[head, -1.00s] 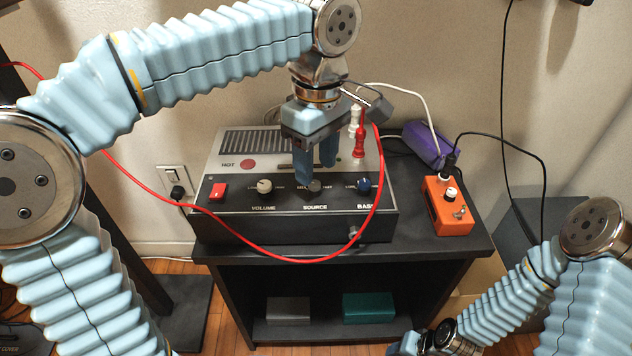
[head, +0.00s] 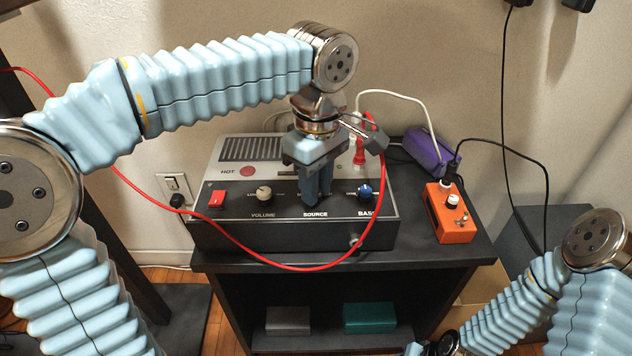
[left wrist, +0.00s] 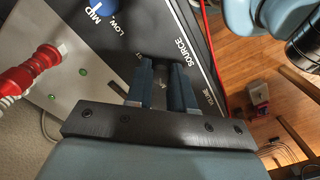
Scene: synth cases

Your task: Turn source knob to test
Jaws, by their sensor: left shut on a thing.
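The amplifier-like box (head: 215,235) stands on a dark cabinet. Its sloped front panel carries a volume knob (head: 264,194), a source knob and a blue bass knob (head: 364,193) in a row. My left gripper (head: 316,194) points down from above and is shut on the source knob (left wrist: 162,84), which is mostly hidden between its fingers. The knob's pointer direction cannot be told, and the labels around it are largely covered. My right arm (head: 590,245) shows at the lower right; its gripper is out of view.
A red cable (head: 290,268) loops in front of the box. Red and white plugs (head: 359,153) stand on its top. An orange pedal (head: 450,212) and a purple case (head: 431,150) sit to the right.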

